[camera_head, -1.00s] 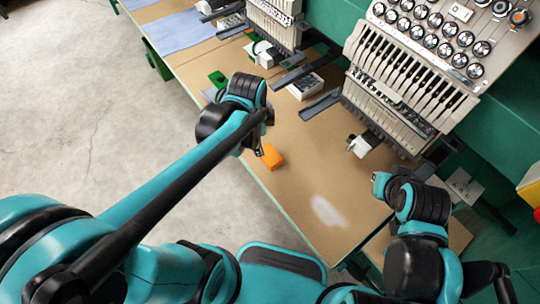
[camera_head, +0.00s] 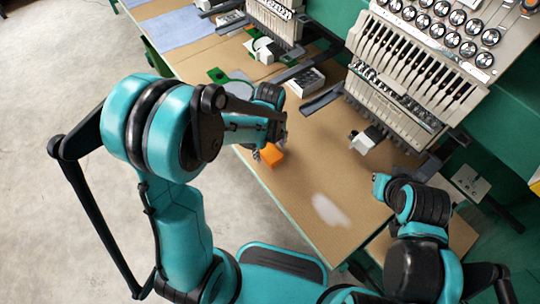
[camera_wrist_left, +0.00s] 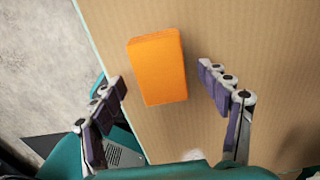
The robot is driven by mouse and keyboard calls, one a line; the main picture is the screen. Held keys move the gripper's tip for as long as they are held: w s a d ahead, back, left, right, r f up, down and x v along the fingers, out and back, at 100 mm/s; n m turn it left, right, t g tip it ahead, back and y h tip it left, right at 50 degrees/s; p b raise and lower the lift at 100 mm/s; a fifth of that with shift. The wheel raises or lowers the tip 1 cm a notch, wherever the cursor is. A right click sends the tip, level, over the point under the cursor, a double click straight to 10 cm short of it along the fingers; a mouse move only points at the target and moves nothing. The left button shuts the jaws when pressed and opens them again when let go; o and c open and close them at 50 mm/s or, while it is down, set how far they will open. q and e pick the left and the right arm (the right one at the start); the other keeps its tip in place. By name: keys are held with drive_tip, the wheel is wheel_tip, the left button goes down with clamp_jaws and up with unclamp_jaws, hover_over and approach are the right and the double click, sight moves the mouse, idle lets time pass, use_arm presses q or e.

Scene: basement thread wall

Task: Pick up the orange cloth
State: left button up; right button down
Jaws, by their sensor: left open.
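The orange cloth (camera_head: 271,153) is a small folded block lying on the brown table near its left edge. In the left wrist view the orange cloth (camera_wrist_left: 158,67) lies flat, just beyond and between the two fingers. My left gripper (camera_wrist_left: 168,95) is open and empty, with a finger on each side and the cloth untouched. In the head view my left gripper (camera_head: 262,152) is at the cloth, mostly hidden by my forearm. My right arm comes in at the lower right; its gripper's fingers cannot be made out.
The brown table (camera_head: 300,185) has a pale patch (camera_head: 330,210) in front of the cloth. Embroidery machines (camera_head: 415,80) stand along the back, with a white-and-black part (camera_head: 367,139) jutting over the table.

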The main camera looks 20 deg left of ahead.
sight(272, 152)
use_arm(q)
drive_tip(key=shift+w+f, duration=0.1)
drive_tip(key=shift+f, duration=0.75)
drive_tip(key=shift+r, duration=0.1)
drive_tip(key=shift+c, duration=0.6)
drive_tip(key=c, duration=1.1)
use_arm(e)
drive_tip(key=shift+f, duration=0.35)
use_arm(q)
drive_tip(key=shift+r, duration=0.1)
